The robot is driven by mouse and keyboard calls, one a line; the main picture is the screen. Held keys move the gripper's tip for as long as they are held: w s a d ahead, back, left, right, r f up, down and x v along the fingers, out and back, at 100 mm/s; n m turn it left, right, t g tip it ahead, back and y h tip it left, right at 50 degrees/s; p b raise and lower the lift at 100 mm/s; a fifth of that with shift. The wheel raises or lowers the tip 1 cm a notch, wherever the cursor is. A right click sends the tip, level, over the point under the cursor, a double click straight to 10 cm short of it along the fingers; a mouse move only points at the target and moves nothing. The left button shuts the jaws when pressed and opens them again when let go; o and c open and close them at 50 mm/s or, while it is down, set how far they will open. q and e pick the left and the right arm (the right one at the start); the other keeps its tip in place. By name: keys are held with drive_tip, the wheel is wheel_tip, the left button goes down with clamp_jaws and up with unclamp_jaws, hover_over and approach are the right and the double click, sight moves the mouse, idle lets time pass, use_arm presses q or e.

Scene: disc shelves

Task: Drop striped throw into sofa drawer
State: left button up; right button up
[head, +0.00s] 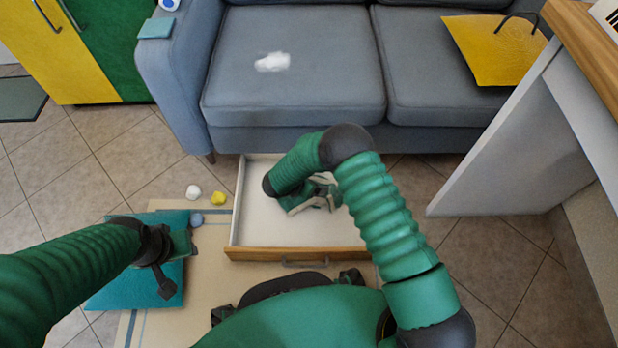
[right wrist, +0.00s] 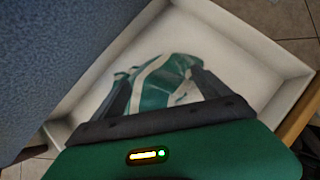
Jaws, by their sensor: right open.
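The sofa drawer (head: 250,180) is pulled out below the grey sofa. It has white walls and a wooden front with a handle. The green and white striped throw (right wrist: 155,82) lies crumpled inside the drawer in the right wrist view. My right gripper (right wrist: 160,92) is open, with its dark fingers on either side of the throw. In the head view my right gripper (head: 322,196) is inside the drawer area, and the arm partly hides it and the throw. My left gripper (head: 165,280) is over the teal cushion, away from the drawer; its jaw opening is unclear.
The sofa (head: 300,80) bears a white crumpled item (head: 272,62) and a yellow cushion or bag (head: 492,48). The teal cushion (head: 115,291) lies on a beige rug. Small white (head: 193,192) and yellow (head: 218,198) items lie left of the drawer. A white desk panel (head: 510,140) stands right.

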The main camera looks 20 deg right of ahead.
drive_tip(key=r+y+p, duration=0.1)
drive_tip(key=p, duration=0.1)
drive_tip(key=a+r+g+y+p, duration=0.1)
drive_tip(key=r+p, duration=0.1)
drive_tip(key=p, duration=0.1)
drive_tip(key=s+r+g+y+p, duration=0.1)
drive_tip(key=r+p, duration=0.1)
drive_tip(key=p, duration=0.1)
drive_tip(key=shift+s+a+r, duration=0.1)
drive_tip(key=shift+a+r, duration=0.15)
drive_tip(key=shift+a, duration=0.1)
drive_tip(key=p+v, duration=0.8)
drive_tip(key=v, duration=0.8)
drive_tip(key=shift+d+r+p, duration=0.2)
drive_tip(key=shift+r+p, duration=0.2)
drive_tip(key=shift+r, duration=0.1)
